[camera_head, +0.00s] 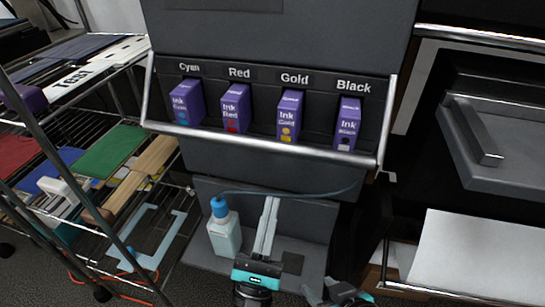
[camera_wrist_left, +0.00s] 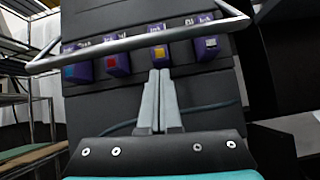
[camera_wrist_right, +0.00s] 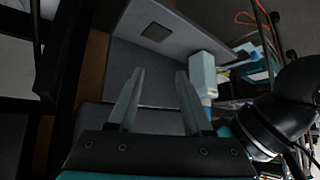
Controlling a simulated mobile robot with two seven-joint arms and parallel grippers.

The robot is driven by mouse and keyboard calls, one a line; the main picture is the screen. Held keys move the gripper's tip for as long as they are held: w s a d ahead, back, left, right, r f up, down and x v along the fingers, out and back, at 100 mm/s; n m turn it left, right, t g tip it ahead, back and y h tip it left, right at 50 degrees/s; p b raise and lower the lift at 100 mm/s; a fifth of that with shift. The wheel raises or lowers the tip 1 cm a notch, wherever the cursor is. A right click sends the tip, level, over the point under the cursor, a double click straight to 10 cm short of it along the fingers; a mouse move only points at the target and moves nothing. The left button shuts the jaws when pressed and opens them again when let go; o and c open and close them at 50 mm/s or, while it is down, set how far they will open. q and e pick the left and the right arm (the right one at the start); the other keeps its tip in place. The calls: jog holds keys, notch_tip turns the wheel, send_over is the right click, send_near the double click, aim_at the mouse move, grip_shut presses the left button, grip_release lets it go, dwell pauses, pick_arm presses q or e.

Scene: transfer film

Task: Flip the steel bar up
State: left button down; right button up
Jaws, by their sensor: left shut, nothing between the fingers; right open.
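The steel bar (camera_head: 262,144) is a shiny rail that runs across the front of the ink rack, below the ink boxes, with side arms rising at both ends. It also crosses the upper part of the left wrist view (camera_wrist_left: 130,42). My left gripper (camera_head: 270,200) is shut and empty, pointing up below the bar near the gold ink; in the left wrist view (camera_wrist_left: 159,72) its tips appear just under the bar, and I cannot tell whether they touch. My right gripper (camera_wrist_right: 158,75) is open and empty, low down; only part of it shows at the bottom of the head view.
Cyan, red, gold (camera_head: 289,116) and black ink boxes stand in the rack behind the bar. A white bottle with a blue cap (camera_head: 222,230) stands on the grey shelf below. A wire rack of coloured boards (camera_head: 108,150) is at left, a grey drawer unit (camera_head: 500,140) at right.

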pick_arm(q)
jog(key=shift+w+a+r+n+t, duration=0.1)
jog(key=shift+a+r+n+t, duration=0.15)
jog(key=shift+n, duration=0.55)
pick_arm(e)
jog(key=shift+w+a+r, duration=0.15)
jog(key=shift+w+r, duration=0.15)
jog(key=shift+r, duration=0.05)
pick_arm(q)
jog(key=b+x, duration=0.1)
jog(key=x, duration=0.9)
pick_arm(e)
jog(key=shift+w+a+t+y, duration=0.3)
jog(key=shift+w+a+t, duration=0.1)
jog(key=shift+a+t, duration=0.3)
jog(key=shift+s+d, duration=0.1)
